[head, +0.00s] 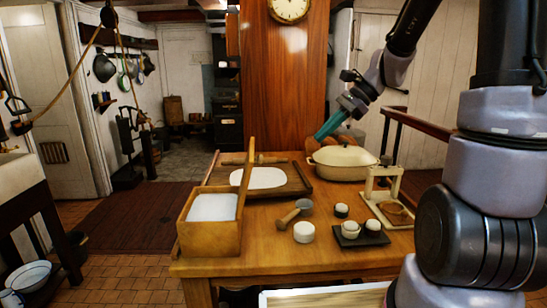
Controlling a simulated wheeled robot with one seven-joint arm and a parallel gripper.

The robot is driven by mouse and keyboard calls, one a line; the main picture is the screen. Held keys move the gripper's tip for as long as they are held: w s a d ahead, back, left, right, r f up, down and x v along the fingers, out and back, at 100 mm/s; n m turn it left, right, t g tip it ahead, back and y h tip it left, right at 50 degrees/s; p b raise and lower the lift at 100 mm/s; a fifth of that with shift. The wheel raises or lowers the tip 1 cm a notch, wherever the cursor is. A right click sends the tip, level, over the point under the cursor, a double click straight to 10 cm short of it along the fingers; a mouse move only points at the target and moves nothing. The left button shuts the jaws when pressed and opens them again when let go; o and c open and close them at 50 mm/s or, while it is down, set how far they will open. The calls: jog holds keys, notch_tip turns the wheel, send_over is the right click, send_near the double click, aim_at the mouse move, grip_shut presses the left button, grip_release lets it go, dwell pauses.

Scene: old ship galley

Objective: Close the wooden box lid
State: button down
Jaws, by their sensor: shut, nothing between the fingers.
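The wooden box (210,241) stands at the left front of the wooden table, with a pale white surface showing inside it. Its lid (245,172) is open and stands up nearly vertical along the box's right side, leaning slightly right. My gripper (322,134) is shut and empty. It is in the air above the back of the table, to the right of the lid and higher than it, apart from the box. The box's hinge is too small to make out.
A tray with white contents (297,183) lies behind the box. A cream pot (342,163) is below my gripper. A mallet (288,217), a white cup (304,232), a dark tray with small cups (375,239) and a wooden press (370,200) stand right of the box.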

jog(key=w+f+m+y, duration=0.3)
jog(key=w+f+m, duration=0.1)
jog(key=w, duration=0.1)
jog(key=a+r+x, duration=0.1)
jog(key=r+x, duration=0.1)
jog(key=x, duration=1.1)
jog(key=shift+w+a+r, duration=0.25)
jog(key=shift+a+r, duration=0.05)
jog(key=shift+a, duration=0.2)
